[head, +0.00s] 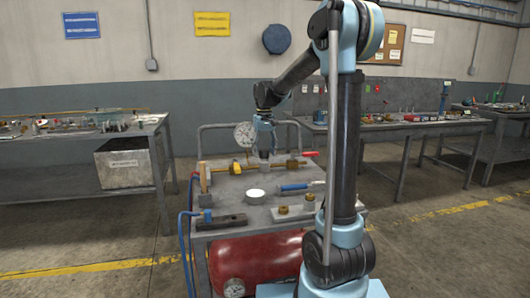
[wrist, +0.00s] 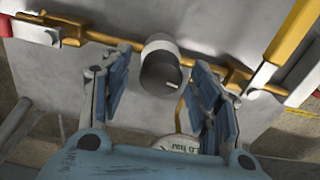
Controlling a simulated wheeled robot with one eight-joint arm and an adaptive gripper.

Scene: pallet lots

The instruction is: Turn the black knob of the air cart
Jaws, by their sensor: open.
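The black knob (wrist: 160,72) has a pale grey top rim and a small white mark on its side. In the wrist view it lies between the two blue-padded fingers of my gripper (wrist: 162,62), which are spread apart with a gap on each side. In the head view my gripper (head: 264,142) points down over the back of the air cart (head: 225,188), a grey-topped cart with a red tank (head: 262,258) underneath. The knob (head: 264,155) shows only in small part there, just below the fingers. I cannot tell whether the fingertips reach down beside it.
A yellow-and-brass pipe (head: 237,167) with a red end runs beside the knob. A dial gauge (head: 245,135) stands behind. A white round disc (head: 255,193), a blue-handled tool (head: 295,187), brass fittings (head: 283,209) and a dark metal block (head: 222,222) occupy the cart's front.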

